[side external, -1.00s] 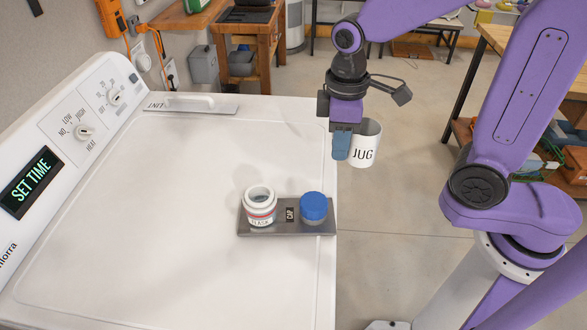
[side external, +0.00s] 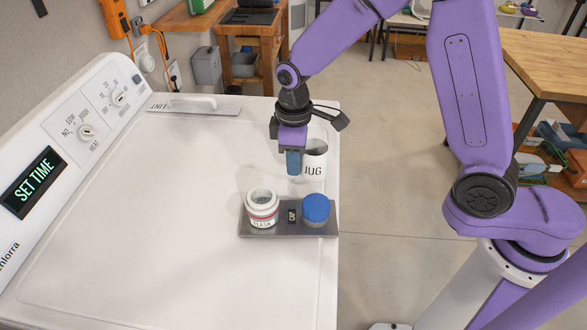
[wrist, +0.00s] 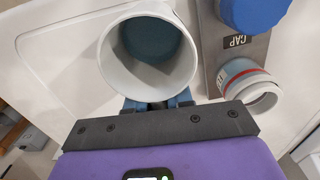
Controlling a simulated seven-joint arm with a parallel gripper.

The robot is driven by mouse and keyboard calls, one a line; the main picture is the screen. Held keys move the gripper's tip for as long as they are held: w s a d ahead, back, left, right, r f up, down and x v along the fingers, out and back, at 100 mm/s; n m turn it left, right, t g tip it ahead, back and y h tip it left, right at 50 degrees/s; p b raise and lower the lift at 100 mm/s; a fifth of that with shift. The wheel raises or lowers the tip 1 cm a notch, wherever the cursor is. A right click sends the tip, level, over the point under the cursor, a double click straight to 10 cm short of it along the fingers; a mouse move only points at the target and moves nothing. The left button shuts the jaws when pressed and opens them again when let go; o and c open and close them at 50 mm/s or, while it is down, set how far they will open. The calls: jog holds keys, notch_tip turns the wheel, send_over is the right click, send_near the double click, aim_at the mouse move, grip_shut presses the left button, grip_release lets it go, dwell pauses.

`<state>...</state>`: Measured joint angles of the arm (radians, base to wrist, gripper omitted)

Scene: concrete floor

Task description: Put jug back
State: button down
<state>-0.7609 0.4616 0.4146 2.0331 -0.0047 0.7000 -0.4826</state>
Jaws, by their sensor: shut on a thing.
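The white jug (side external: 314,160), lettered JUG, is held upright by my gripper (side external: 294,163) near the right edge of the white machine top, behind the tray. In the wrist view the jug (wrist: 108,55) is seen from above, with a dark teal inside, and my gripper's blue fingers (wrist: 158,104) are closed at its near side. Whether the jug touches the surface is unclear. A white flask (side external: 262,210) with a red band stands open on the tray, beside a blue cap (side external: 316,208).
The grey metal tray (side external: 287,230) has a CAP label and lies at the right edge of the white machine top (side external: 150,220). A plate with a handle (side external: 190,104) lies at the back. The top's middle is clear. A control panel (side external: 75,140) runs along the left.

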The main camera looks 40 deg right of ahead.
aim_at(294, 183)
jog(key=shift+w+f, duration=0.1)
jog(key=shift+f, duration=1.55)
jog(key=shift+f, duration=0.1)
jog(key=c, duration=1)
grip_release()
notch_tip(294, 183, up, 12)
jog(key=shift+r, duration=0.1)
jog(key=shift+a+r, duration=0.1)
